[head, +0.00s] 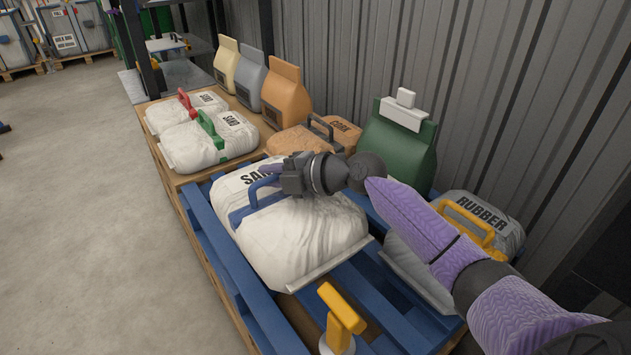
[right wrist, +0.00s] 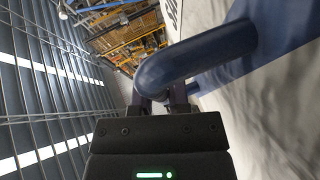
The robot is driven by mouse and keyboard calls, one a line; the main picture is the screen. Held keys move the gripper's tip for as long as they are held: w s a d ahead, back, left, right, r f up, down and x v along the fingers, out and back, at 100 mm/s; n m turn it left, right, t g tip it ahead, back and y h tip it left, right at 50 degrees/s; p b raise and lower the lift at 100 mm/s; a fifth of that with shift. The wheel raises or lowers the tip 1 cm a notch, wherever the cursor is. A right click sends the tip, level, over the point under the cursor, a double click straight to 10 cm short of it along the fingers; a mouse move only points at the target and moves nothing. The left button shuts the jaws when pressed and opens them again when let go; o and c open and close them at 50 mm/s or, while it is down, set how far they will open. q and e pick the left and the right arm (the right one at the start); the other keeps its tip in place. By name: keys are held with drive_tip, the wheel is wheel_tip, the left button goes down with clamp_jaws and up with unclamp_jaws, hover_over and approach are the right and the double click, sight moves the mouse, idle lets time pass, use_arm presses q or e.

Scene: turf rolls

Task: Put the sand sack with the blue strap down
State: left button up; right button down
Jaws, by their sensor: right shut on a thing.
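The white sand sack (head: 300,238) with the blue strap (head: 256,196) is over the blue pallet (head: 225,262), at its far part. Its near edge hangs low over the slats; I cannot tell whether it touches them. My right gripper (head: 277,184) is shut on the blue strap at the top of the sack. In the right wrist view the blue strap (right wrist: 195,55) passes between the fingers (right wrist: 165,98), with the pale sack (right wrist: 285,110) at the right. My arm hides part of the sack's far side. My left gripper is not in view.
Behind are two sand sacks with a red strap (head: 186,102) and a green strap (head: 211,130), and a cork sack (head: 290,140). A yellow-handled thing (head: 341,315) is in front.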

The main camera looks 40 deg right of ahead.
sight(275, 192)
wheel_tip(275, 192, down, 4)
drive_tip(key=shift+f+b, duration=0.1)
drive_tip(key=shift+b, duration=0.9)
wheel_tip(275, 192, down, 5)
drive_tip(key=b, duration=0.2)
drive_tip(key=shift+b, duration=0.3)
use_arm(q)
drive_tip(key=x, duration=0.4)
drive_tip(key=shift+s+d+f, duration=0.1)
use_arm(e)
drive_tip(key=c, duration=0.7)
unclamp_jaws()
drive_tip(key=shift+s, duration=0.1)
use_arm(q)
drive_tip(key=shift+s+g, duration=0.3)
use_arm(e)
drive_tip(key=shift+o, duration=0.5)
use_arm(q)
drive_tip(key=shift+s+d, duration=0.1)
